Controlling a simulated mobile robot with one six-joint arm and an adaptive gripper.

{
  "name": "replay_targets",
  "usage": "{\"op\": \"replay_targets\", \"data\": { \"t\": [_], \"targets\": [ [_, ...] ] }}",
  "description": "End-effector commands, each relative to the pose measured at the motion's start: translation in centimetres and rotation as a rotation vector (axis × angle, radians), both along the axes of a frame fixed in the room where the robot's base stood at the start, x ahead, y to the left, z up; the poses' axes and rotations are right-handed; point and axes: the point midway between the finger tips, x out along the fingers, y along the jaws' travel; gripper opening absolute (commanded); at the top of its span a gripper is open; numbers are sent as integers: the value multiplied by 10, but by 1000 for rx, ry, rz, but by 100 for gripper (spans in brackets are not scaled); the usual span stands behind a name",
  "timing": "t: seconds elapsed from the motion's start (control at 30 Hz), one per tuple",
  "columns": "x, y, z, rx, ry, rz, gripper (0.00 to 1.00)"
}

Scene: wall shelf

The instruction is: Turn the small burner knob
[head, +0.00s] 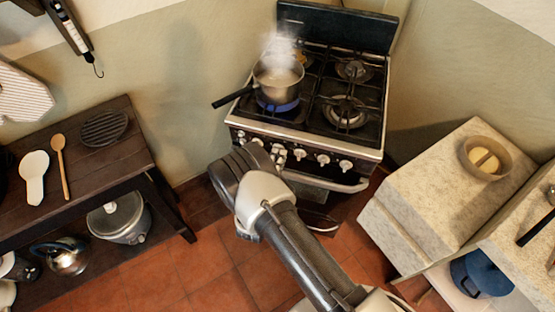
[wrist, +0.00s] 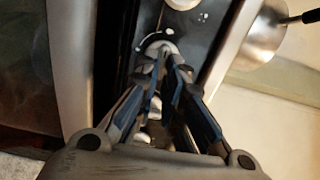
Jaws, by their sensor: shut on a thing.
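The stove (head: 330,133) has a row of light knobs along its front panel. My gripper (wrist: 165,58) reaches this panel in the wrist view. Its two fingers are closed in on a pale knob (wrist: 160,46), which shows at the fingertips on the black panel. In the head view my wrist and gripper body hide the fingertips and part of the knob row. Knobs to the right of them, such as one at the panel's middle right (head: 322,159), are clear. I cannot tell which burner the held knob serves.
A steaming pot (head: 277,80) stands on a lit blue flame at the stove's front left, its handle (head: 232,97) pointing left. The oven handle (head: 325,183) runs below the knobs. A dark wooden table (head: 90,172) is at left, a stone counter (head: 425,205) at right.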

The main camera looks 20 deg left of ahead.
Motion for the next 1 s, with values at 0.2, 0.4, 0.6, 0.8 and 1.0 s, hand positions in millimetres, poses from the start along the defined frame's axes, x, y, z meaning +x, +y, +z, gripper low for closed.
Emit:
{"op": "replay_targets", "data": {
  "t": [0.2, 0.4, 0.6, 0.8, 1.0],
  "targets": [
    [0, 1, -4, 206, 2, 1, 0],
    [0, 1, -6, 396, 3, 1, 0],
    [0, 2, -7, 586, 3, 1, 0],
    [0, 3, -8, 776, 3, 1, 0],
    [0, 5, -9, 966, 3, 1, 0]
  ]
}}
